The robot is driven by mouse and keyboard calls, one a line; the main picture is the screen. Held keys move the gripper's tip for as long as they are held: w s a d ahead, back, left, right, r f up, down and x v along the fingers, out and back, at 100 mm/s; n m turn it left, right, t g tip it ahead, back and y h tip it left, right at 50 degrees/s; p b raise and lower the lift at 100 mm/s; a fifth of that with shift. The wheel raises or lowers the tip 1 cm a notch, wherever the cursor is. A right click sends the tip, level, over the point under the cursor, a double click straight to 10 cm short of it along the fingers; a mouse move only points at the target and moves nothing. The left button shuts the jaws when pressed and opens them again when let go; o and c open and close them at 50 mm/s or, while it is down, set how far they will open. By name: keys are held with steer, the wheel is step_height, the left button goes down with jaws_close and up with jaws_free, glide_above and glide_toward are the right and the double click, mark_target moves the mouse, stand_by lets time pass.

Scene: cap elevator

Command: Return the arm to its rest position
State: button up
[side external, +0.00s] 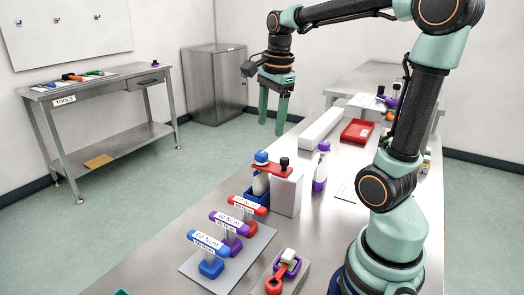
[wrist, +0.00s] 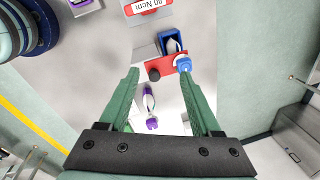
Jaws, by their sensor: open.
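My gripper (side external: 273,112) is green with two long fingers pointing down. It hangs in the air above the far side of the table, behind the cap fixture. In the wrist view the gripper (wrist: 172,95) has its fingers wide apart, with nothing held between them. Below it in that view lie a red plate (wrist: 168,68) with a black knob and a blue cap (wrist: 183,64). The red plate (side external: 258,169) sits at a grey block (side external: 287,194), with a blue cap (side external: 261,157) on its left end.
Torque drivers labelled in Ncm (side external: 208,241) stand on a grey plate at the front. A purple-capped bottle (side external: 321,167) stands behind the block. A red tray (side external: 357,131) and a long white box (side external: 321,128) lie farther back. A tool bench (side external: 95,88) stands at the left wall.

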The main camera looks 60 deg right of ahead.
steer(key=s+a+f+n+t, duration=0.1)
steer(key=a+n+t, duration=0.1)
steer(key=a+n, duration=0.4)
steer(key=s+a+f+n+t, duration=0.1)
steer(key=a+n, duration=0.6)
steer(key=n, duration=0.9)
steer(key=shift+s+a+f+t+y, duration=0.3)
steer(key=shift+s+f+t, duration=0.1)
steer(key=shift+s+t, duration=0.15)
